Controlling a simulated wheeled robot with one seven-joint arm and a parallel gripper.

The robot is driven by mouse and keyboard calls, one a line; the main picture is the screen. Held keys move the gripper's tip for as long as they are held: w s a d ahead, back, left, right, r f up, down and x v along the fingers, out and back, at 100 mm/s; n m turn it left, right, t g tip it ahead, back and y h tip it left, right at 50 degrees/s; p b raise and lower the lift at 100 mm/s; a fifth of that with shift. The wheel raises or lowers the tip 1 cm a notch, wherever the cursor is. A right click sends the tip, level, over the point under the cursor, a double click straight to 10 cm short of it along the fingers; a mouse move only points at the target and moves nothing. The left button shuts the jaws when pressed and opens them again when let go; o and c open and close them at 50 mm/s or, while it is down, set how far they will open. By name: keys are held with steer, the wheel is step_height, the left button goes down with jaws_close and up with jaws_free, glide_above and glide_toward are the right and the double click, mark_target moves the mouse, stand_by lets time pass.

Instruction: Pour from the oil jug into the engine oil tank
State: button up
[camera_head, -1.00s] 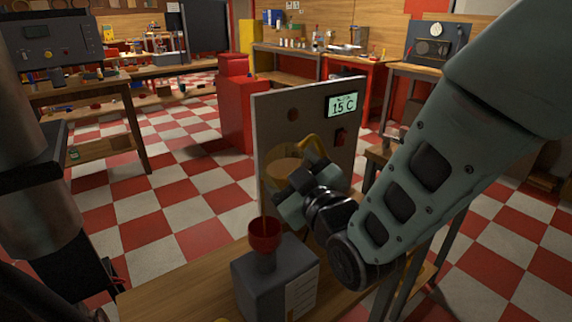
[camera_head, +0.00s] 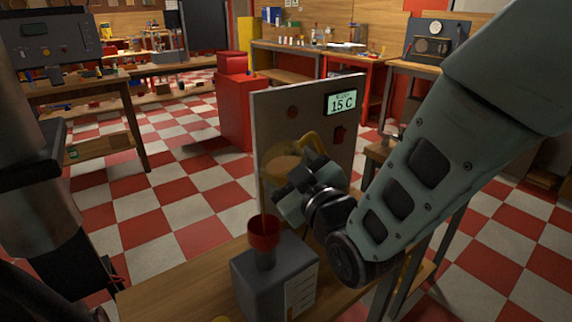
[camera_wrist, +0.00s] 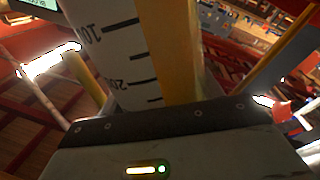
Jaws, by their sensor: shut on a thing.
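The oil jug (camera_head: 284,166) is a clear vessel with a yellow handle and amber oil in it. It is held beside the upright panel, up and right of the funnel, partly hidden behind my gripper (camera_head: 300,178). In the wrist view the jug (camera_wrist: 115,40) fills the top middle, with black scale marks and a yellow strip; my gripper's fingertips are hidden there. My gripper is shut on the jug. The engine oil tank (camera_head: 262,285) is a grey box on the bench with a red funnel (camera_head: 264,231) in its neck.
A pale upright panel (camera_head: 345,160) with a "15 C" display (camera_head: 342,102) and a red switch stands behind my gripper. The wooden bench (camera_head: 165,285) is bare left of the tank. A red cabinet (camera_head: 236,110) stands farther back.

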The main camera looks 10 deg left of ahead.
steer(key=shift+f, duration=0.1)
steer(key=shift+f+n+b, duration=0.25)
steer(key=shift+n+b, duration=0.25)
steer(key=shift+b, duration=0.1)
steer(key=shift+f, duration=0.15)
stand_by(2.5)
steer(key=shift+f+n+b, duration=0.1)
steer(key=shift+n+b, duration=0.3)
steer(key=shift+f+n+b, duration=0.15)
steer(key=shift+n+b, duration=0.15)
steer(key=shift+n, duration=0.1)
stand_by(1.8)
steer(key=shift+n+y, duration=0.3)
steer(key=shift+n, duration=0.1)
stand_by(1.7)
